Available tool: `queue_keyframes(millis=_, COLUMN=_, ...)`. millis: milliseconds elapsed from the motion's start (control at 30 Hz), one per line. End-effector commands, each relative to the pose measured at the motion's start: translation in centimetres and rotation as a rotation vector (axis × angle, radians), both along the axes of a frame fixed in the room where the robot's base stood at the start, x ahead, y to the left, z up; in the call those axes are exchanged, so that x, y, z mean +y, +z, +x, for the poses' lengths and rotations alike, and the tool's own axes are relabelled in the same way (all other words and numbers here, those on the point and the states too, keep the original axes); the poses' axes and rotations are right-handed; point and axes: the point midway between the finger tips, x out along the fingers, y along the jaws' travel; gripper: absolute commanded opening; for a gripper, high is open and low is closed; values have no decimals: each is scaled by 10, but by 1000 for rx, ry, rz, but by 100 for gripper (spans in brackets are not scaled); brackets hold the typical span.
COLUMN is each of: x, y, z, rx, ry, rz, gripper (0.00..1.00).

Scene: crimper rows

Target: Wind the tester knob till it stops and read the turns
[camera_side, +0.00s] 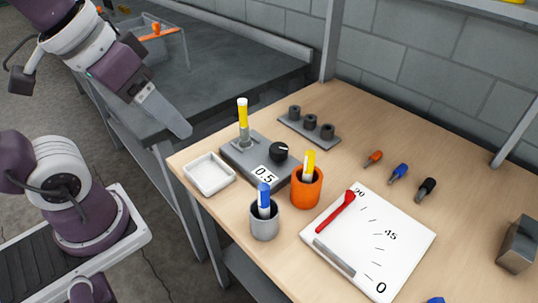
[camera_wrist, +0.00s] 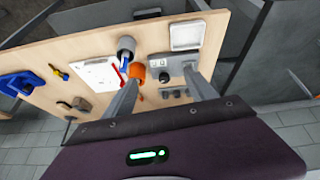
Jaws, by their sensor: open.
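The tester (camera_side: 240,159) is a dark grey box at the left of the wooden bench; it also shows in the wrist view (camera_wrist: 183,61). Its black round knob (camera_side: 280,151) has a white mark pointing right, and it shows in the wrist view (camera_wrist: 164,77). The display (camera_side: 265,176) in front of the knob reads 0.5. My gripper (camera_side: 187,131) is open and empty, up and left of the tester. In the wrist view its fingers (camera_wrist: 161,77) are spread wide, apart from the knob.
A white tray (camera_side: 228,180) sits left of the tester. An orange cup (camera_side: 306,192) and a grey cup (camera_side: 264,228) holding coloured pieces stand close in front. A black-socketed rack (camera_side: 292,124) is behind. A white angle board (camera_side: 400,225) with a red pointer lies right.

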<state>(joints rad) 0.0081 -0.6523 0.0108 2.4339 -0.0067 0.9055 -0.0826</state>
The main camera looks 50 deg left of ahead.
Motion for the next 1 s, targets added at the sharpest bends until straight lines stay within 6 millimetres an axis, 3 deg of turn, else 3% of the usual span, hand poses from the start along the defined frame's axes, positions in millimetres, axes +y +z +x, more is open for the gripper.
queue_keyframes(millis=167, x=-2, y=2, z=92, rx=177, ry=330, rz=-156, gripper=65)
queue_keyframes(millis=300, x=-2, y=-38, z=174, rx=312, ry=653, rz=-224, gripper=65)
queue_keyframes(millis=433, x=-3, y=-88, z=224, rx=386, ry=889, rz=-232, gripper=65)
queue_keyframes(millis=567, x=-3, y=-118, z=244, rx=414, ry=1010, rz=-229, gripper=65)
queue_keyframes(millis=733, x=-3, y=-123, z=247, rx=402, ry=1208, rz=-267, gripper=65)
queue_keyframes(millis=1000, x=-3, y=-123, z=247, rx=298, ry=1973, rz=-448, gripper=65)
